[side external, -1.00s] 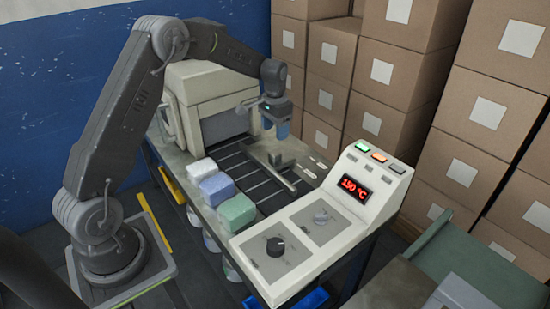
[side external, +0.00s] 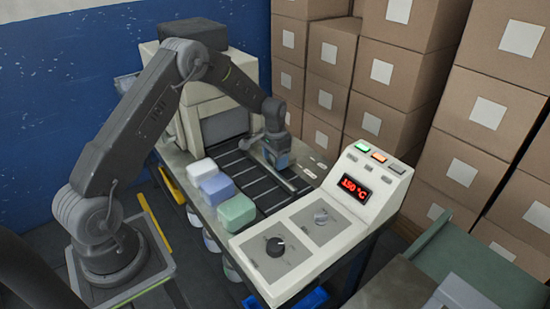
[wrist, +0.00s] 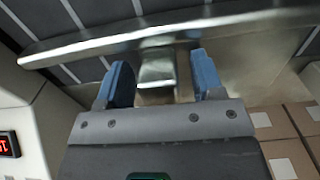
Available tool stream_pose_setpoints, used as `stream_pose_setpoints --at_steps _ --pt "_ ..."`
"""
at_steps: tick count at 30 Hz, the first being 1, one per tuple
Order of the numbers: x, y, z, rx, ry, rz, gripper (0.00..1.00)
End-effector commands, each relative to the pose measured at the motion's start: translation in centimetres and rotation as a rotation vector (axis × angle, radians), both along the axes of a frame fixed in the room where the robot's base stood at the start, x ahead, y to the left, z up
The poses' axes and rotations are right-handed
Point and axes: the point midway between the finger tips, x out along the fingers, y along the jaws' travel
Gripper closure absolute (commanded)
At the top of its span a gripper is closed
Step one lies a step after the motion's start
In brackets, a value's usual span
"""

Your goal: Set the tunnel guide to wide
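The tunnel guide is a long metal bar (side external: 284,179) lying along the dark slatted conveyor, partly hidden by my gripper. In the wrist view the bar (wrist: 100,45) crosses the top, with a short metal block (wrist: 157,68) standing out from it. My gripper (side external: 277,160) is low over the guide. In the wrist view its two blue fingertips (wrist: 163,80) stand on either side of the block. The fingers are apart, with a visible gap on the block's right and only a narrow one on its left, so the grip looks open.
White, blue and green packs (side external: 219,189) sit left of the conveyor. The control panel (side external: 315,228) with knobs, buttons and a red "150 °C" display is in front. Small pale plates (side external: 308,172) lie right of the guide. Stacked cartons (side external: 400,80) stand behind.

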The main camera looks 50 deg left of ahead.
Motion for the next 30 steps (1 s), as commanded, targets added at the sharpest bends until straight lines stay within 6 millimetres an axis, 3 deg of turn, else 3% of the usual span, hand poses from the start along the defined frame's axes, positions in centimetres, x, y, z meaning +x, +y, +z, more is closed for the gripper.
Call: stream_pose_setpoints --at_steps 2,19,25,30 --pt "0.0 0.0 0.0 0.0 0.0 0.0 0.46" --pt "0.0 0.0 0.0 0.0 0.001 0.0 1.0" --pt "0.3 0.0 0.0 0.0 0.0 0.0 1.0" --pt "2.4 0.0 0.0 0.0 -0.001 -0.001 1.0"
